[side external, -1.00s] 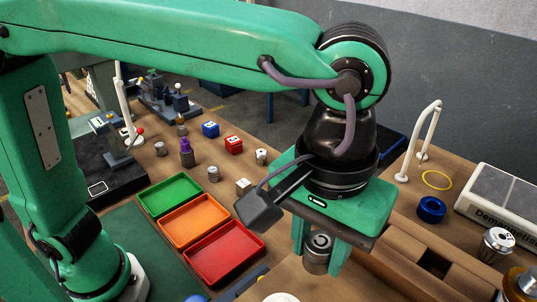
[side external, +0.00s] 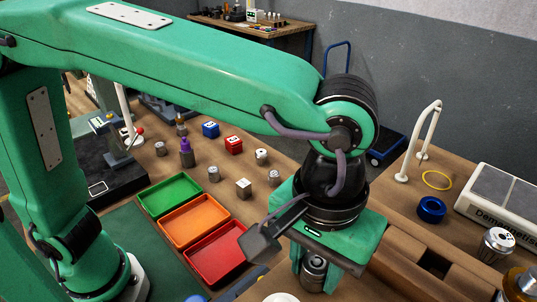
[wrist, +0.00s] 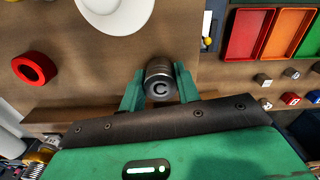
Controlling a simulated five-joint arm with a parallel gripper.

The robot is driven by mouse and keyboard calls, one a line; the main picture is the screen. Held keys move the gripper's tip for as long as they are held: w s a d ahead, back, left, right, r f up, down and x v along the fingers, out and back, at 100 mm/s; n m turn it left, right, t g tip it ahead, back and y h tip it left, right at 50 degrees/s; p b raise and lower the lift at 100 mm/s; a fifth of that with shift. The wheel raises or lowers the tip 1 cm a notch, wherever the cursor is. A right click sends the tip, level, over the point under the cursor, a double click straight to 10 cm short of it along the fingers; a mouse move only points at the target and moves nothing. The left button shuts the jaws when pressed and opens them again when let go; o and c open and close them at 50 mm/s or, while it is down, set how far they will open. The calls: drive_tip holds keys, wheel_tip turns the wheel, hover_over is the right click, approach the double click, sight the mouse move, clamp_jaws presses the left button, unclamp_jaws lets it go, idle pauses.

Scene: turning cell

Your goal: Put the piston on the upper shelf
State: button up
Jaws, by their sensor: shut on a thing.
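My gripper (side external: 316,266) is shut on a grey metal cylinder, which I take to be the piston (side external: 313,277). It hangs upright below the gripper body in the side view, with its top partly covered by the gripper. No surface can be clearly identified as the upper shelf.
A wooden unit with square openings (side external: 436,262) lies right of my gripper. Green, orange and red trays (side external: 217,256) lie to the left, with small blocks and metal parts behind. A blue ring (side external: 431,209) and a knurled metal part (side external: 495,243) stand at the right.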

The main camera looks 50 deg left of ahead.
sight(317, 262)
drive_tip(key=o, duration=1)
drive_tip(key=shift+f, duration=0.1)
drive_tip(key=shift+r, duration=6.15)
